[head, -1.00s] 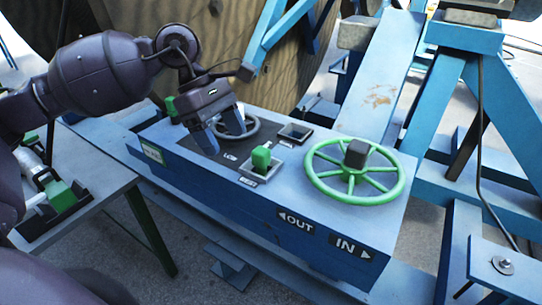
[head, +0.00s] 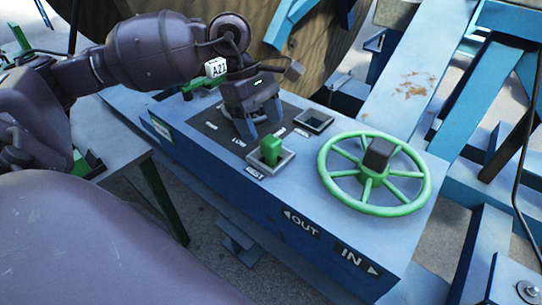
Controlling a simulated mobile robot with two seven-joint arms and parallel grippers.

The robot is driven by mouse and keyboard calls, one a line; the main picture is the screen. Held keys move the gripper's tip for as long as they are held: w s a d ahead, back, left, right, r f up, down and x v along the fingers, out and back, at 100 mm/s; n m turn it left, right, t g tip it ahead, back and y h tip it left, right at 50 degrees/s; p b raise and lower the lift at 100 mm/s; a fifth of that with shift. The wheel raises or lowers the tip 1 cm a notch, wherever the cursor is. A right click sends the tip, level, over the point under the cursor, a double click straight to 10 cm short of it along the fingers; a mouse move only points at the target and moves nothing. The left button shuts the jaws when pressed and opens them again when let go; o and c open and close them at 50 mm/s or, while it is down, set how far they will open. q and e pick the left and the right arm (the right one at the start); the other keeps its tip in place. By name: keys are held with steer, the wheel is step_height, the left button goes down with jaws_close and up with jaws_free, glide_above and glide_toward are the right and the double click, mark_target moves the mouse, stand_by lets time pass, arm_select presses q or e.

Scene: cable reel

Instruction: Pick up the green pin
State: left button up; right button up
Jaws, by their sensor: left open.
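The green pin (head: 271,149) stands upright in a square socket (head: 284,160) on top of the blue console. My left gripper (head: 262,123) is open, pointing down just behind and to the left of the pin, with its blue-grey fingertips close to the dark panel. The fingers are apart from the pin, and nothing shows between them. My right gripper is not in view.
An empty square socket (head: 314,121) lies behind the pin. A green handwheel (head: 371,205) with a dark hub stands to its right. A white A21 tag (head: 216,68) shows beside my left wrist. A side table (head: 107,134) is at the left.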

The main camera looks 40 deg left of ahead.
mark_target(271, 139)
arm_select(q)
steer(key=x, duration=0.4)
steer(key=shift+w+p, duration=0.4)
steer(key=shift+d+f, duration=0.15)
steer(key=shift+f, duration=0.35)
steer(key=c, duration=0.9)
jaws_close()
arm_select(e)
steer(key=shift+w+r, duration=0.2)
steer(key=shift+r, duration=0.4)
